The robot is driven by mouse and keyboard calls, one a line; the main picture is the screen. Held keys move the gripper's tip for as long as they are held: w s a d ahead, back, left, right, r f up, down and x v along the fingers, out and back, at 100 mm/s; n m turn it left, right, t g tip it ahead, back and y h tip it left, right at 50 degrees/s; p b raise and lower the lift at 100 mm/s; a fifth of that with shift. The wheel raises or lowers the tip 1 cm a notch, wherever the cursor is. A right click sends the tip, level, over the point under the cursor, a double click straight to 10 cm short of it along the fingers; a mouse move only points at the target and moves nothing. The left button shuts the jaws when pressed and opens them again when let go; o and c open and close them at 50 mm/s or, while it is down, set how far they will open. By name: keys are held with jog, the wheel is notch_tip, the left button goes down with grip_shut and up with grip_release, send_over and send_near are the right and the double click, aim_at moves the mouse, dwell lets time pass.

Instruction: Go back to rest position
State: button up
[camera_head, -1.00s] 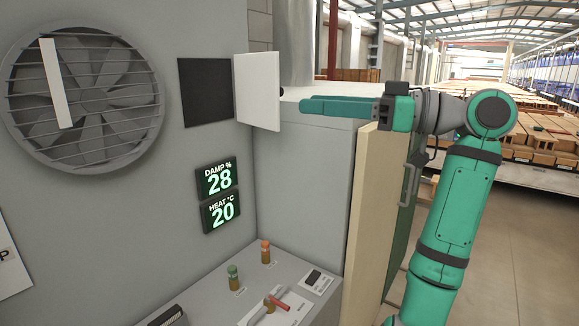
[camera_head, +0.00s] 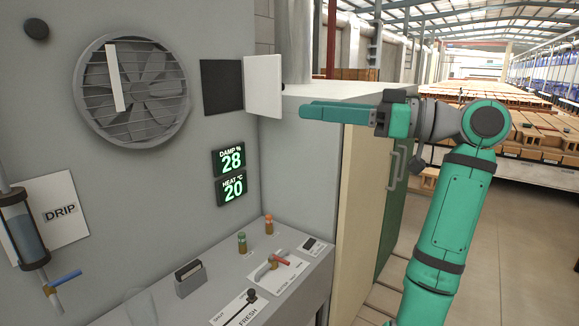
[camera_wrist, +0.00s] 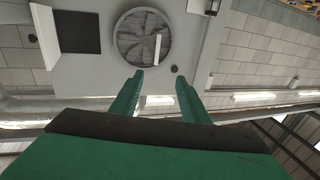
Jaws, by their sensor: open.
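My gripper (camera_head: 303,112) is at the left end of my teal arm, held level in front of the grey cabinet and pointing left toward the wall. In the wrist view its two fingers (camera_wrist: 160,78) are apart with nothing between them. The fan (camera_wrist: 143,37) in the wall shows beyond the fingertips, and it also shows in the head view (camera_head: 133,93). The fingers touch nothing that I can see.
A white hatch door (camera_head: 263,83) stands open beside a dark square opening (camera_head: 222,86). Below are lit displays (camera_head: 232,160), a bench with a red-handled valve (camera_head: 272,266) and a lever (camera_head: 250,296). A tall cabinet with a green door (camera_head: 393,205) stands behind my arm. Open floor lies right.

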jog(key=w+f+m+t+h, duration=0.2)
jog(key=w+f+m+t, duration=0.3)
jog(key=f, duration=0.9)
jog(key=w+f+m+t+h, duration=0.2)
jog(key=w+f+m, duration=0.4)
jog(key=f, duration=0.8)
jog(key=s+a+f+m+t+h, duration=0.1)
jog(key=s+f+m+h, duration=0.2)
jog(key=f, duration=1.2)
jog(key=s+f+m+t+h, duration=0.15)
jog(key=f+h, duration=0.25)
jog(key=f, duration=1.1)
jog(key=s+a+f+m+g+h, duration=0.1)
jog(key=s+f+h, duration=0.2)
jog(key=s+f, duration=0.7)
jog(key=s+a+f+m+h, duration=0.15)
jog(key=s+f, duration=0.45)
jog(key=s, duration=0.8)
jog(key=s+a+r+n, duration=0.1)
jog(key=s+r, duration=0.3)
jog(key=s, duration=0.9)
jog(key=s+a+r+n+h, duration=0.1)
jog(key=s+r+n, duration=0.2)
jog(key=s, duration=1)
jog(key=shift+a+r, duration=0.2)
jog(key=shift+r, duration=0.5)
jog(key=shift+s+h, duration=0.1)
jog(key=shift+h, duration=0.15)
jog(key=shift+c, duration=1.2)
jog(key=shift+d, duration=0.1)
